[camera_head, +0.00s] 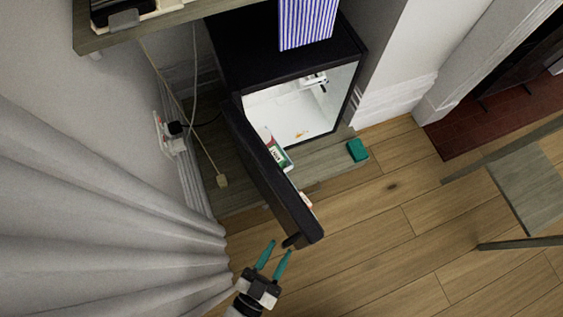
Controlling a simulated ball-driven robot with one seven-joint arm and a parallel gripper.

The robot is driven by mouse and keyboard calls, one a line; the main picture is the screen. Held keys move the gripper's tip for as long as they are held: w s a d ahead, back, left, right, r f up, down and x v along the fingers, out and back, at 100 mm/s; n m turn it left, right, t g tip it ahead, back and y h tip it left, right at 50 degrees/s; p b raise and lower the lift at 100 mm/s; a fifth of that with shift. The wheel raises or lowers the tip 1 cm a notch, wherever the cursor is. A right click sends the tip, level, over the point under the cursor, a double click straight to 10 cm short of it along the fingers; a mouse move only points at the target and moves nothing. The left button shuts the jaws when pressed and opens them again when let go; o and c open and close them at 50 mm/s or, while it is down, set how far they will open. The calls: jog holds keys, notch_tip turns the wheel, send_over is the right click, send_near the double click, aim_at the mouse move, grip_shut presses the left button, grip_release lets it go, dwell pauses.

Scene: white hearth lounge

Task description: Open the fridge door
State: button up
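The small black fridge (238,45) stands at the top middle, with its lit white interior (285,108) in view. Its black door (267,172) stands wide open, swung out toward the lower part of the picture. Items with green and white labels sit in the door's inner shelf (277,152). My gripper (274,252) is at the lower middle, just below the door's free end. Its two teal fingers are apart with nothing seen between them. A small dark piece, perhaps the handle, shows near the fingertips; I cannot tell whether they touch it.
A grey curtain (100,220) fills the left side. A socket with plugs and cables (172,135) is on the wall left of the fridge. A teal box (358,150) lies by the fridge's right front. A table (530,185) stands at right. Wood floor (380,240) is clear between.

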jog(key=v, duration=0.7)
jog(key=shift+s+a+b, duration=0.2)
jog(key=shift+s+b, duration=0.05)
jog(key=shift+b, duration=0.2)
jog(key=shift+c, duration=0.3)
